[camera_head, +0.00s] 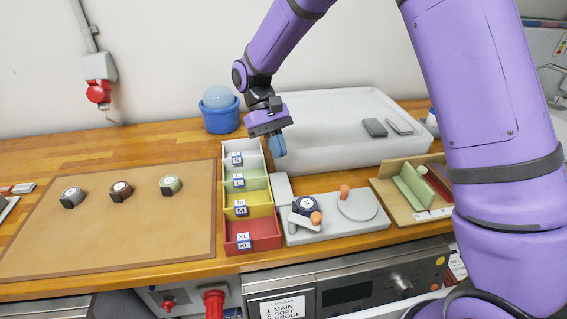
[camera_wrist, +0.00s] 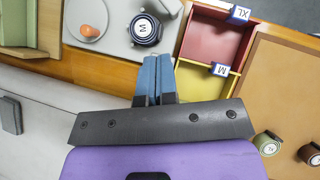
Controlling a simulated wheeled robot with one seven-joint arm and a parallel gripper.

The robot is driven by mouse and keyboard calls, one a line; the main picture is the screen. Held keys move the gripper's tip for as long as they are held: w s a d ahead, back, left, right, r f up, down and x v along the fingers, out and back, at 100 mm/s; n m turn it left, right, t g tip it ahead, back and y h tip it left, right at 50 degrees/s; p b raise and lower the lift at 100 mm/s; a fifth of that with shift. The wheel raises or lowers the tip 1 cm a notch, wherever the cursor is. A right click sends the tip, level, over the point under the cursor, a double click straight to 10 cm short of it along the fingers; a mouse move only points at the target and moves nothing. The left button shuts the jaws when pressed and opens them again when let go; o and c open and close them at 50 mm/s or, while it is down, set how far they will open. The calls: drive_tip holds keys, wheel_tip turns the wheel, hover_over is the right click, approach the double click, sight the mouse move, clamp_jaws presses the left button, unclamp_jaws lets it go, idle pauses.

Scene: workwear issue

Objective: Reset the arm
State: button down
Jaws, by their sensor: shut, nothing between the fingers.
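My purple arm reaches over the wooden bench. My gripper (camera_head: 278,146) is shut and empty, above the back of the stacked size bins. In the wrist view its blue fingers (camera_wrist: 155,75) are together, pointing toward the bench between a dark round piece marked M and the bins. The bins (camera_head: 251,224) run from white at the back through green and yellow to red, with size labels such as M and XL. The dark round piece (camera_head: 305,205) sits on a grey plate (camera_head: 342,233) beside the bins. Nothing is held.
A brown mat (camera_head: 120,240) at left carries three round pieces, grey (camera_head: 72,196), brown (camera_head: 121,190) and green (camera_head: 170,185). A large white tray (camera_head: 330,105), a blue tub (camera_head: 220,118) and a tan divided holder (camera_head: 392,205) stand around the gripper.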

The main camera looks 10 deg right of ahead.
drive_tip(key=shift+w+r, duration=0.15)
drive_tip(key=shift+r, duration=0.1)
drive_tip(key=s+d+r+m+t+y, duration=0.2)
drive_tip(key=s+d+r+t, duration=0.45)
drive_tip(key=d+r, duration=0.65)
drive_tip(key=s+d+r+m+t, duration=0.1)
drive_tip(key=s+d+r+t, duration=0.2)
drive_tip(key=s, duration=0.5)
drive_tip(key=s+d+r+m+t, duration=0.1)
drive_tip(key=s+d+r+t, duration=0.2)
drive_tip(key=s, duration=0.6)
drive_tip(key=shift+s+d+r+y, duration=0.3)
drive_tip(key=shift+d+y, duration=0.1)
drive_tip(key=shift+d, duration=0.5)
